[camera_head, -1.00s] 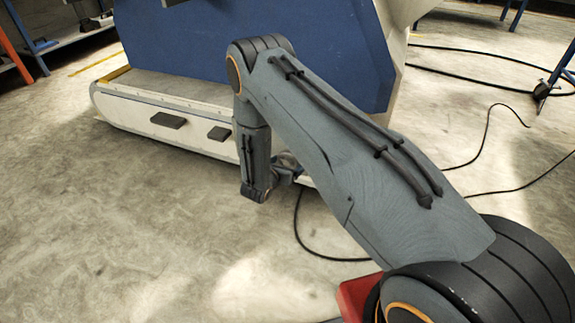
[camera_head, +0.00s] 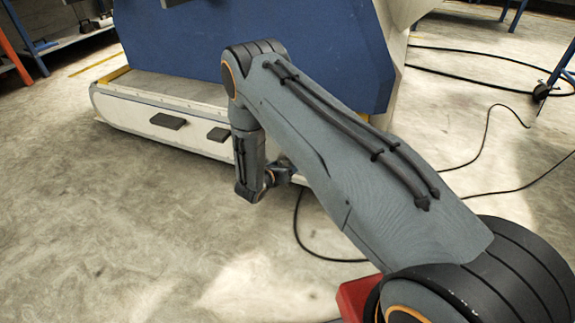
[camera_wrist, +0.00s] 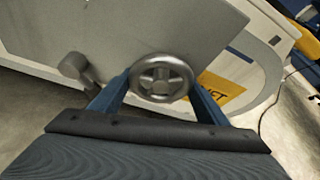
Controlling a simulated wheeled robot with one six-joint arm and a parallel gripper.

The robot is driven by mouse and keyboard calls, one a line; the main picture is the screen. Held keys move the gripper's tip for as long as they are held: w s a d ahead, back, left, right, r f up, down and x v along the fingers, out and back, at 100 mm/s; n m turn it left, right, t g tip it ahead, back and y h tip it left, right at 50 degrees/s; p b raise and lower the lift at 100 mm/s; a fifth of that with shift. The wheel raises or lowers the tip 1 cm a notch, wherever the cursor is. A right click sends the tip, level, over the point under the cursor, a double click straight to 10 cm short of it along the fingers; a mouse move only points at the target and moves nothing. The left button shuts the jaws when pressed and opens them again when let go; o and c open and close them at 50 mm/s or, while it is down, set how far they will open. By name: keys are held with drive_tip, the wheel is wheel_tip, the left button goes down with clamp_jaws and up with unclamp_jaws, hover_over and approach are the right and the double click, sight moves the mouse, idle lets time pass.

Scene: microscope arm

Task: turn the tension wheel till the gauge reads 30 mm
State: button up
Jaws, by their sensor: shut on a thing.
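In the wrist view the tension wheel (camera_wrist: 161,79), a grey metal handwheel with spokes, stands in front of a grey panel. My gripper (camera_wrist: 160,93) has one blue finger on each side of the wheel's rim and is shut on it. The fingertips are partly hidden behind the rim. No gauge or reading shows in either view.
A grey knob on a stub (camera_wrist: 76,68) sticks out left of the wheel. A yellow label (camera_wrist: 222,92) is on the panel at the right. In the head view the blue machine (camera_head: 290,45) stands on a pale base (camera_head: 130,110). Black cables (camera_head: 320,257) lie on the floor.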

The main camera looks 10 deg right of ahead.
drive_tip(key=n+h+b, duration=0.1)
drive_tip(key=n+h, duration=0.1)
drive_tip(key=n, duration=0.1)
drive_tip(key=shift+d+n+g+b, duration=0.1)
drive_tip(key=shift+n+g+b, duration=0.25)
drive_tip(key=shift+n+g, duration=0.05)
drive_tip(key=n+h+b, duration=0.2)
drive_tip(key=n, duration=0.1)
drive_tip(key=shift+s+d+r, duration=0.1)
drive_tip(key=shift+s, duration=0.05)
drive_tip(key=n+h+b, duration=0.2)
drive_tip(key=n+b, duration=0.1)
drive_tip(key=n, duration=0.2)
drive_tip(key=shift+r, duration=0.15)
drive_tip(key=shift+r+n+t+h+b, duration=0.15)
drive_tip(key=shift+n+t+h+b, duration=0.3)
drive_tip(key=shift+n, duration=0.55)
drive_tip(key=shift+r+n+t+h+b, duration=0.2)
drive_tip(key=shift+n+b, duration=0.35)
drive_tip(key=shift+n, duration=0.45)
drive_tip(key=o, duration=1)
drive_tip(key=shift+o, duration=0.2)
